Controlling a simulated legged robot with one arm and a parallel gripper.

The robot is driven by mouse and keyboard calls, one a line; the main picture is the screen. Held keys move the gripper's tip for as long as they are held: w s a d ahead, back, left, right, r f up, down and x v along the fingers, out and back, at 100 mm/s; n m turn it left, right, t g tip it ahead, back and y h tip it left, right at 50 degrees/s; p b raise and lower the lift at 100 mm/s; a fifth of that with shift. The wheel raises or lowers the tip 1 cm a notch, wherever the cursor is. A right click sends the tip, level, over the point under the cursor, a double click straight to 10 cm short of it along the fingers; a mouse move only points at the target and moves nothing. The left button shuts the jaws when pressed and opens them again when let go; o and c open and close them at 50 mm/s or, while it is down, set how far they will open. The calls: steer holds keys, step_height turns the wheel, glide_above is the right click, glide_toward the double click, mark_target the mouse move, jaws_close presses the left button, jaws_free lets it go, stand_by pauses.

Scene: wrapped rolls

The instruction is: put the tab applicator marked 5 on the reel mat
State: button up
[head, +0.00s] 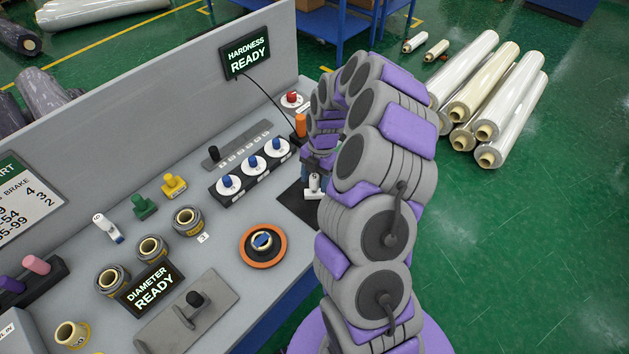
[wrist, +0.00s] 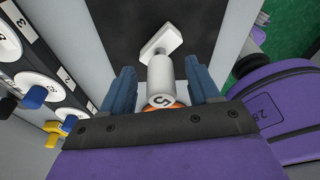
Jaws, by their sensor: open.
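The same mat shows in the wrist view (wrist: 205,22). My gripper (wrist: 160,76) is open, with one blue finger on each side of the applicator. In the head view my gripper (head: 316,164) is partly hidden by my arm. I cannot tell whether the applicator rests fully on the mat.
A black rack of white discs with blue knobs (head: 251,168) stands left of the mat. An orange disc with a small reel (head: 263,246) lies in front. Green (head: 143,207) and yellow (head: 174,185) applicators stand farther left. Wrapped rolls (head: 490,95) lie on the floor.

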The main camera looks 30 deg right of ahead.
steer(key=s+p+v, duration=0.1)
steer(key=p+v, duration=0.1)
steer(key=v, duration=0.8)
steer(key=s+a+r+m, duration=0.8)
steer(key=s+a+r, duration=0.3)
steer(key=a+r, duration=0.3)
steer(key=s+a+m+h, duration=0.2)
steer(key=s+m, duration=1.3)
steer(key=s, duration=0.6)
steer(key=shift+s+a+m+g, duration=0.3)
steer(key=shift+s+a+g, duration=0.05)
steer(key=shift+a+g, duration=0.05)
steer(key=shift+r, duration=0.1)
